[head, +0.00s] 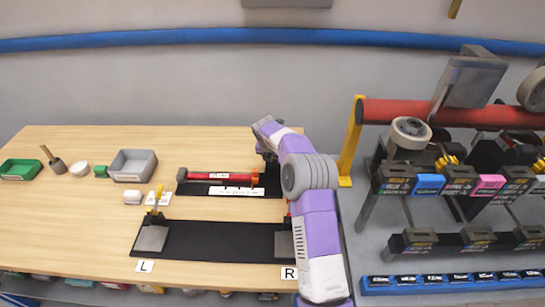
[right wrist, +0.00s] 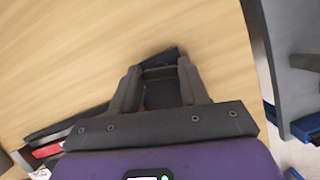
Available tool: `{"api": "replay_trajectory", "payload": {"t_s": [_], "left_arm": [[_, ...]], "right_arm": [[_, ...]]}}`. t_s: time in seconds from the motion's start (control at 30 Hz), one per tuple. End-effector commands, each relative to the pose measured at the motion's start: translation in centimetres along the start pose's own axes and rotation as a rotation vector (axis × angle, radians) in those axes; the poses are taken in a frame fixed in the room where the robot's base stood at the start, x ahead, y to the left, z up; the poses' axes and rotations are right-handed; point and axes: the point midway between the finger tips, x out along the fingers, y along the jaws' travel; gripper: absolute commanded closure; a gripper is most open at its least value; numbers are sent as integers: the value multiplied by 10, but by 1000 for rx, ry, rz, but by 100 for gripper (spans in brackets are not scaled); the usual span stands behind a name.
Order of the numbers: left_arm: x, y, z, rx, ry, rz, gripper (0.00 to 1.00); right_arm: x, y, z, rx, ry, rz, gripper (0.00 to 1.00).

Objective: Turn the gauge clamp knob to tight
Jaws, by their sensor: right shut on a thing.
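The gauge is a red bar (head: 220,176) on a black base (head: 205,213), with a dark block at its left end and an orange part (head: 255,178) near its right end. My right gripper (head: 268,163) reaches down at the gauge's right end. In the right wrist view its two dark fingers (right wrist: 160,75) are closed on a small dark piece, with a sliver of orange between them. I take this piece to be the clamp knob, mostly hidden by the fingers. The red bar also shows at the lower left there (right wrist: 47,151). My left gripper is out of view.
A black fixture (head: 205,240) with ends marked L and R lies in front of the gauge. A grey bin (head: 132,165), green tray (head: 20,169) and small items sit at the left. A rack (head: 440,240) with a red roller stands right of the table.

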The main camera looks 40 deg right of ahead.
Motion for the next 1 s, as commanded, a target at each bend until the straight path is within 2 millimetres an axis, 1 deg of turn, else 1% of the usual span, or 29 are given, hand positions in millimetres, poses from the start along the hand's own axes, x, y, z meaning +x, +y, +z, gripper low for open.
{"api": "replay_trajectory", "payload": {"t_s": [0.27, 0.6, 0.8, 1.0], "left_arm": [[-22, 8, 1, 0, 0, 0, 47], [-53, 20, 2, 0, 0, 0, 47], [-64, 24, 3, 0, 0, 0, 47], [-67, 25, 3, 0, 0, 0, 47]], "right_arm": [[-3, 2, 1, 145, 1, -63, 86], [-3, 4, 2, 437, -1, -185, 86], [-1, 4, 2, 605, -2, -252, 86], [0, 5, 2, 700, -1, -290, 86]]}}
